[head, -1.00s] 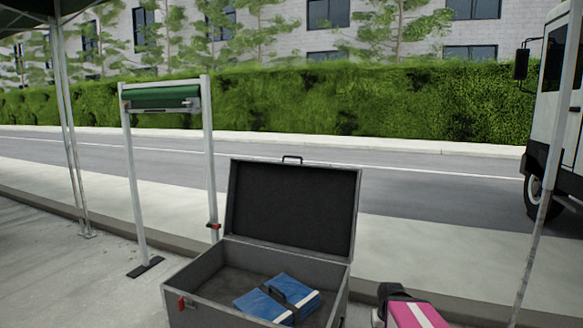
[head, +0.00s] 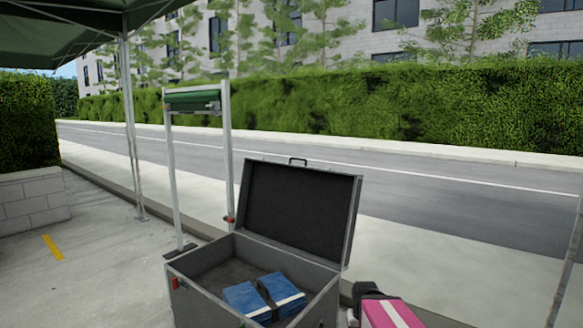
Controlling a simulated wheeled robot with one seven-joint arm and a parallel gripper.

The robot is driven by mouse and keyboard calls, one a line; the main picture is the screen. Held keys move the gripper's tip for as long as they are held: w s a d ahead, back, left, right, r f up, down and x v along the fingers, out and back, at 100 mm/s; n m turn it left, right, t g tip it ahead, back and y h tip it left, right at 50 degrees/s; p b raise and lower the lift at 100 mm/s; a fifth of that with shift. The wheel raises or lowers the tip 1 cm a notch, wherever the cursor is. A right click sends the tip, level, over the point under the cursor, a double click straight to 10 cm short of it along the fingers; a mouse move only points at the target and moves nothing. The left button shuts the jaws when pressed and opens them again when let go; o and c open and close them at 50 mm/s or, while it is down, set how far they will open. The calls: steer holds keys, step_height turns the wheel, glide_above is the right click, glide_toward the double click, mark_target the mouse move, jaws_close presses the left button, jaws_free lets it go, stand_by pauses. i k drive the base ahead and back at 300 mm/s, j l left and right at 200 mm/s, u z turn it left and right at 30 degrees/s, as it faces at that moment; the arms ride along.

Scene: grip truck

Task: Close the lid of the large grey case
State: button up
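The large grey case (head: 200,292) stands in the lower middle of the head view, with its front bottom cut off by the frame edge. Its lid (head: 298,208) is up, tilted back past the rear edge, with the dark inner side facing me and a handle (head: 298,161) at the top. A red latch (head: 175,283) shows on the left front of the case. A blue folded item with a dark strap (head: 262,297) lies inside, below the rim. My gripper is not in view.
A pink and white item (head: 388,312) with a dark part sits right of the case. A metal frame with a green roll (head: 192,99) stands behind left. A canopy pole (head: 133,130) is further left. Open pavement (head: 90,285) lies left of the case.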

mark_target(310, 214)
steer(key=i+l+u, duration=0.25)
steer(key=l, duration=0.15)
steer(key=i+l+u, duration=0.2)
steer(key=l, duration=0.25)
steer(key=i+l+u, duration=0.25)
steer(key=l, duration=0.25)
steer(key=l+u, duration=0.25)
steer(key=l, duration=0.25)
steer(key=i+l+u, duration=0.2)
steer(key=l, duration=0.35)
steer(key=l+u, duration=0.25)
steer(key=l, duration=0.25)
steer(key=j, duration=0.3)
steer(key=k+j, duration=0.1)
steer(key=j, duration=0.25)
steer(key=l, duration=0.35)
steer(key=i+l, duration=0.1)
steer(key=l, duration=0.2)
